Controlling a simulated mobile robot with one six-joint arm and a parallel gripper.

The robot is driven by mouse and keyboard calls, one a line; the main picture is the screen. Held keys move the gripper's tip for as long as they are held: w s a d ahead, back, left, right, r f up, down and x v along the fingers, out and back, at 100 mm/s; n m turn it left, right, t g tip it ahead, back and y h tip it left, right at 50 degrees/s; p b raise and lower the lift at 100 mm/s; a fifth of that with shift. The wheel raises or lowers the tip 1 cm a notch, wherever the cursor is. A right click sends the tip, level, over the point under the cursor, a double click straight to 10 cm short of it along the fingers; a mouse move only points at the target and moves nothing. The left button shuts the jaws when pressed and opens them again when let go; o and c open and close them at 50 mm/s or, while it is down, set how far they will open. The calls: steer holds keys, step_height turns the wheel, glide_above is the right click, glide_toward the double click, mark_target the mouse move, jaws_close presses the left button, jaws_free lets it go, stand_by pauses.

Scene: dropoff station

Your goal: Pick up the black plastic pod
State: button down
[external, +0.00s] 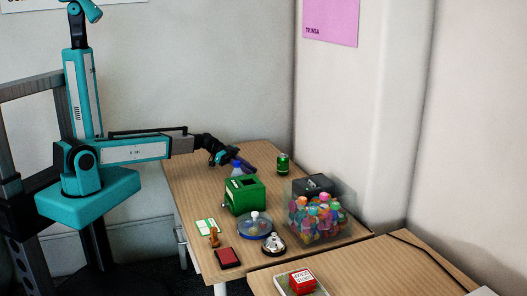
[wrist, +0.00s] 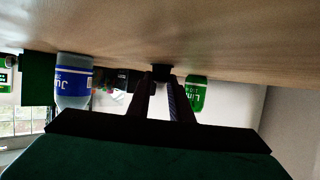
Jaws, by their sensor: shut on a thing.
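My gripper (wrist: 162,82) is shut on the black plastic pod (wrist: 162,72), a small dark block between the fingertips in the wrist view. That view is upside down, with the table surface along the top. The pod is close to the tabletop; I cannot tell whether it touches. In the external view my gripper (external: 248,166) is low over the far part of the table, behind the green box. The pod is not distinguishable there.
The green box (external: 244,196), a clear bin of colourful items (external: 318,219), a round blue dish (external: 254,228) and a bell (external: 273,245) fill the nearer table.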

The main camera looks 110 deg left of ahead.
steer(key=shift+r, duration=0.2)
steer(key=shift+r+b, duration=0.3)
steer(key=shift+r, duration=0.5)
steer(key=shift+s+d+r, duration=0.1)
steer(key=shift+r, duration=0.7)
steer(key=s+d, duration=0.2)
steer(key=s+d+b, duration=0.1)
steer(key=s+d, duration=0.1)
steer(key=d, duration=0.1)
steer(key=s+d+r+b, duration=0.1)
steer(key=s+d, duration=0.1)
steer(key=d, duration=0.1)
steer(key=shift+s+d, duration=0.2)
steer(key=shift+s, duration=0.1)
steer(key=shift+a+r+p, duration=0.15)
steer(key=shift+p, duration=0.95)
steer(key=p, duration=0.3)
steer(key=shift+s+r, duration=0.15)
steer(key=p, duration=0.5)
steer(key=shift+s+d, duration=0.2)
steer(key=shift+d, duration=0.05)
steer(key=d+p, duration=0.1)
steer(key=p, duration=0.4)
steer(key=shift+s, duration=0.3)
